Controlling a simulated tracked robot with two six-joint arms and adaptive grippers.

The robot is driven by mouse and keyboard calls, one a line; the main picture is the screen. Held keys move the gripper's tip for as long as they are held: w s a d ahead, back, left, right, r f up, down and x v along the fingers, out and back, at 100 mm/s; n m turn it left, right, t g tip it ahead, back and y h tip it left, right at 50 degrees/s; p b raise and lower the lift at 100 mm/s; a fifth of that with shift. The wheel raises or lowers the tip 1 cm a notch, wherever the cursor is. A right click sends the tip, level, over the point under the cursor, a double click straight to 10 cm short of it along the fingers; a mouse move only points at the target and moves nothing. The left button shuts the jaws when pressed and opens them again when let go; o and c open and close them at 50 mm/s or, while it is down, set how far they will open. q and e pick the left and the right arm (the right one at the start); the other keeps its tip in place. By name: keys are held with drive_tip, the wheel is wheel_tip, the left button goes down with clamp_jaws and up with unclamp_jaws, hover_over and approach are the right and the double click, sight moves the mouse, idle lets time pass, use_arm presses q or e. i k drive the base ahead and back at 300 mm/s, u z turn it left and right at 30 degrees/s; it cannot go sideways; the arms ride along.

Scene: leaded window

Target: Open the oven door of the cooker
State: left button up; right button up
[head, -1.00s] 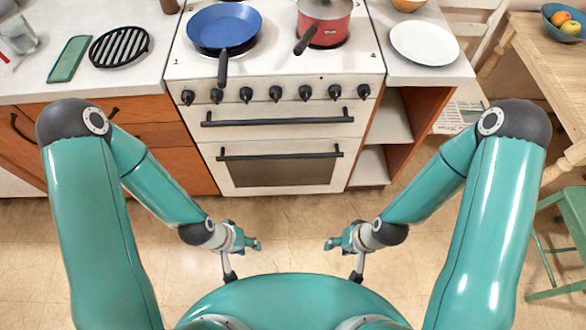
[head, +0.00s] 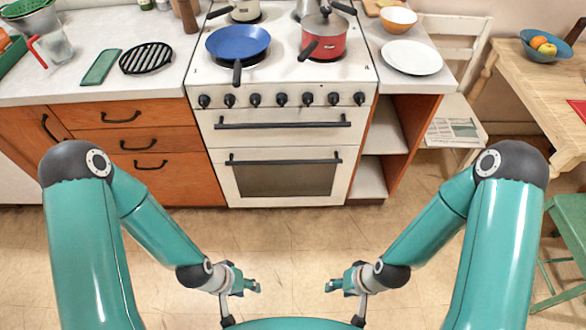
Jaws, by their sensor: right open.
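The white cooker (head: 205,121) stands ahead of me against the counter. Its oven door (head: 235,179) is shut, with a dark glass window and a black bar handle (head: 283,162) across its top. A second black bar handle (head: 283,126) sits on the panel above, below the row of knobs. My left gripper (head: 257,287) is held low over the floor, well short of the cooker; its jaw gap is too small to judge. My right gripper (head: 329,287) is open and empty at the same height, facing it. Neither touches anything.
A blue pan (head: 238,42) and a red pot (head: 324,45) stand on the hob. Orange drawers (head: 150,165) are left of the cooker, open shelves (head: 385,139) right. A green stool (head: 571,225) and wooden table (head: 530,85) stand at right. The floor (head: 290,235) before the cooker is clear.

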sight(287, 175)
drive_tip(key=u, duration=0.1)
drive_tip(key=i, duration=0.9)
drive_tip(key=z, duration=0.05)
